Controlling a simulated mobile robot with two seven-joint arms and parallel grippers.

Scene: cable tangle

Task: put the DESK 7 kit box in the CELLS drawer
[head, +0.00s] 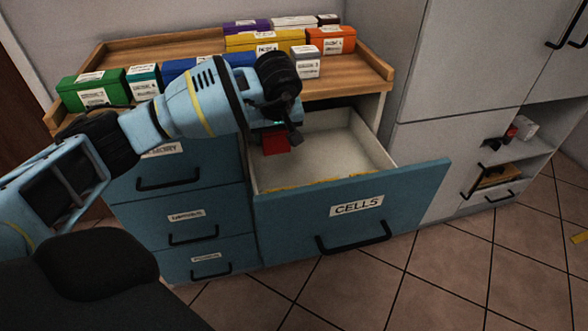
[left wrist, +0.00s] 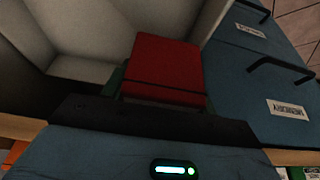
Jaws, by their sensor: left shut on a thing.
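My left gripper (head: 284,133) is shut on a red box (head: 276,144) and holds it over the open CELLS drawer (head: 415,190). In the left wrist view the red box (left wrist: 165,65) sits between the fingers, with the pale inside of the drawer (left wrist: 85,70) behind and to its left. No label shows on the faces of the box in view, so I cannot read whether it is DESK 7. The drawer is pulled out and its visible floor looks empty, with a yellow strip along the inside of the front. My right gripper is not in view.
Several labelled boxes stand on the wooden cabinet top, among them a green box (head: 92,92), a yellow box (head: 265,40) and an orange box (head: 331,40). Closed blue drawers (head: 150,215) are left of the open one. A grey cupboard (head: 440,80) stands at the right.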

